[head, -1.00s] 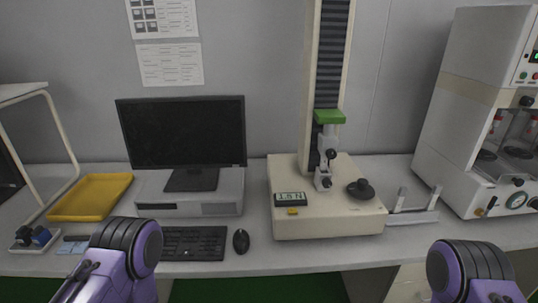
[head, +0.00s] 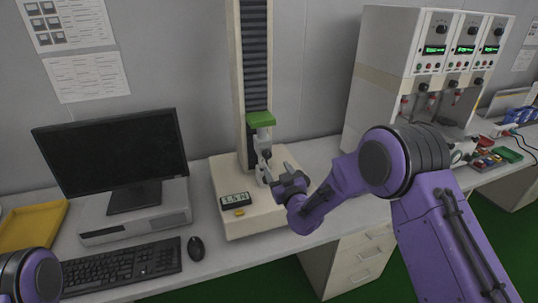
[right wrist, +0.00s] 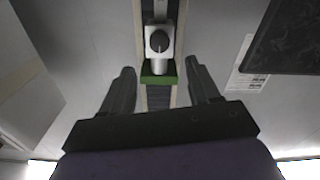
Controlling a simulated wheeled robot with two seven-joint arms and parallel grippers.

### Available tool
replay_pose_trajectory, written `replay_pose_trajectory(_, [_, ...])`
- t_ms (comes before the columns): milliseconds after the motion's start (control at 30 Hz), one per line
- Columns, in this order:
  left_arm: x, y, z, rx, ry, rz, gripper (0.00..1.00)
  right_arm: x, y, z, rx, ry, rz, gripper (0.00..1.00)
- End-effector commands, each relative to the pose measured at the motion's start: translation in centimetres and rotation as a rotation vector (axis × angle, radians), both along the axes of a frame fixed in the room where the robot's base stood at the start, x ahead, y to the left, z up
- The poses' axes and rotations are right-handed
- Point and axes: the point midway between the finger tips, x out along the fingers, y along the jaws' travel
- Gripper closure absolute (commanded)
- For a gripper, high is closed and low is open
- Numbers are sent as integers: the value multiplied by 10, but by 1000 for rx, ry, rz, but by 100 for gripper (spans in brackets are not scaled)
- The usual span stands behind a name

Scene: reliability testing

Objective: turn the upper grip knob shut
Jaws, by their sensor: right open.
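The upper grip (head: 261,140) hangs under the green block (head: 260,119) on the tester's column, with its small dark knob (head: 267,154) facing out. My right gripper (head: 276,171) is open and empty, just below and in front of that knob in the head view. In the right wrist view, which looks upside down, a round dark knob (right wrist: 159,41) on a light grip body sits beyond the open fingertips (right wrist: 159,66), roughly centred between them and apart from them. The lower grip is largely hidden behind my gripper. My left gripper is out of view.
The tester base (head: 232,216) carries a small display (head: 235,199). A monitor (head: 112,158), keyboard (head: 122,268), mouse (head: 196,248) and yellow tray (head: 30,226) stand to the left. A cabinet with green displays (head: 400,60) stands to the right, behind my right arm.

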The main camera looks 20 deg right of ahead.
Motion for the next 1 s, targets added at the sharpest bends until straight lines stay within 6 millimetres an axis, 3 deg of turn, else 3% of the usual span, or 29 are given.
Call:
replay_pose_trajectory(200, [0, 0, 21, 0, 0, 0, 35, 48, 2, 2, 3, 2, -1, 39])
replay_pose_trajectory(333, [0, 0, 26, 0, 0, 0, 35, 69, 2, 0, 4, 3, -2, 39])
replay_pose_trajectory(500, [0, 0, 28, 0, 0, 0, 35, 81, 2, -1, 4, 4, -3, 39])
replay_pose_trajectory(767, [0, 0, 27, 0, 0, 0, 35, 83, 2, -2, 4, 5, -2, 39])
replay_pose_trajectory(933, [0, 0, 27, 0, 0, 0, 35, 83, 3, -2, 4, 4, -2, 91])
replay_pose_trajectory(1000, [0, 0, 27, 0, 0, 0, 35, 83, 3, -2, 4, 4, -2, 95])
